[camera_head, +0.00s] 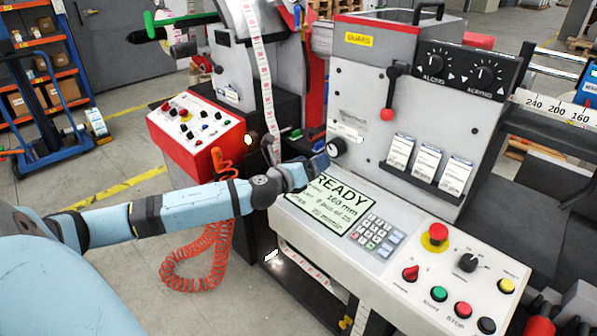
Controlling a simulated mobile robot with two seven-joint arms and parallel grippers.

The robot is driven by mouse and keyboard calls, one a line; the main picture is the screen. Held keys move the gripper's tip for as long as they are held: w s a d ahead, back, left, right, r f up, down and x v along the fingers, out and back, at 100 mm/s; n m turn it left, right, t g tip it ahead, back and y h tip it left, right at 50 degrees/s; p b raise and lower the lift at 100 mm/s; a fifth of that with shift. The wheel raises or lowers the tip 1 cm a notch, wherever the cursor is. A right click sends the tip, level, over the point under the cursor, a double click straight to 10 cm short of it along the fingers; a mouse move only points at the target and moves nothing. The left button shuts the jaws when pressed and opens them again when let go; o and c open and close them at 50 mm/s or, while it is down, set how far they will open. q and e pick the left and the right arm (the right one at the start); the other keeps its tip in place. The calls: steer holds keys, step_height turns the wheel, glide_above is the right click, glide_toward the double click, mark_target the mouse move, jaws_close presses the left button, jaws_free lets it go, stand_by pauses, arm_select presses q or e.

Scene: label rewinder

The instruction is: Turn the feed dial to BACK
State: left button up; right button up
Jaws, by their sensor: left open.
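A black selector dial (467,262) sits on the lower right control panel, with small labels around it that are too small to read; I cannot tell for sure that it is the feed dial, nor its setting. My left gripper (318,163) is at the left end of the READY display, well to the left of this dial. It is open, and its fingers are small and partly blended with the machine behind. A black round knob (337,147) on the machine's face is just beside the fingertips; I cannot tell whether they touch. My right gripper is not in view.
The panel also has a red mushroom button (437,233), a red switch (411,273) and several coloured buttons. A keypad (374,236) lies between my gripper and the dial. A paper strip (262,75) runs down at the left.

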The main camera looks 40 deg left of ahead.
arm_select(q)
steer(key=shift+s+a, duration=0.2)
steer(key=shift+s, duration=2.2)
steer(key=shift+f, duration=0.1)
